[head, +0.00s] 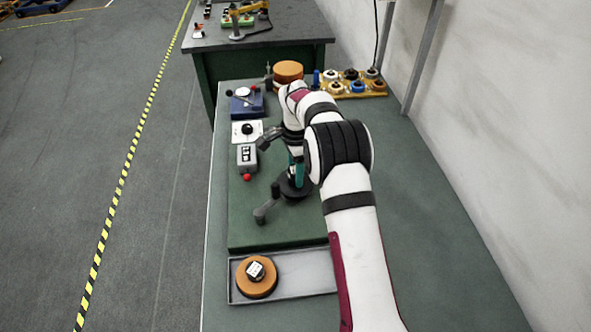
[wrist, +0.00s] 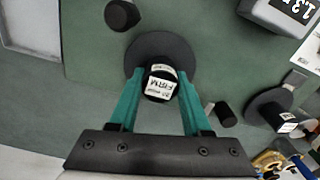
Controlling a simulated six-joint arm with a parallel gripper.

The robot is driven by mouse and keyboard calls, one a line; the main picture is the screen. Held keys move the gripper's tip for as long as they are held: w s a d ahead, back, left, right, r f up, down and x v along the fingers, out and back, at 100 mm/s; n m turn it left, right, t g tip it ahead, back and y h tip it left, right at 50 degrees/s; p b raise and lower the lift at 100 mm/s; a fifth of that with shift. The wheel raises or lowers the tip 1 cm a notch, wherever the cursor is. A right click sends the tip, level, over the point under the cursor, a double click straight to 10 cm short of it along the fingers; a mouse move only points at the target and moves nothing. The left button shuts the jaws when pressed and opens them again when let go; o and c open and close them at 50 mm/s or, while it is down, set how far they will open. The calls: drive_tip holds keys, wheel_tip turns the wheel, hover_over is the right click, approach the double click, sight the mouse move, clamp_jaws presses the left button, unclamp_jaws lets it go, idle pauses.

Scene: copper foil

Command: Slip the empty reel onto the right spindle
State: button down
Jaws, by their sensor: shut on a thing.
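My gripper (wrist: 161,92) is shut on the labelled hub of the dark empty reel (wrist: 147,47), whose round flange spreads below the fingers in the wrist view. In the head view the reel (head: 293,188) is a dark disc over the green board (head: 265,235), under my teal fingers. No spindle shows beneath the reel, so I cannot tell whether it is around one or above it. Another dark disc (wrist: 262,108) with a small label is at the right of the wrist view; my arm hides that area in the head view.
A black roller (wrist: 122,14) and a second one (wrist: 225,114) stand near the reel. A grey counter box (head: 247,156) and a blue device (head: 246,105) are left of my arm. A grey tray (head: 306,273) in front holds an orange reel (head: 257,287).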

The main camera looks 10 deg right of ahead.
drive_tip(key=shift+f, duration=0.5)
idle(0.7)
drive_tip(key=shift+f, duration=0.35)
unclamp_jaws()
idle(0.5)
drive_tip(key=shift+r, duration=1.05)
idle(0.6)
drive_tip(key=shift+r, duration=3.4)
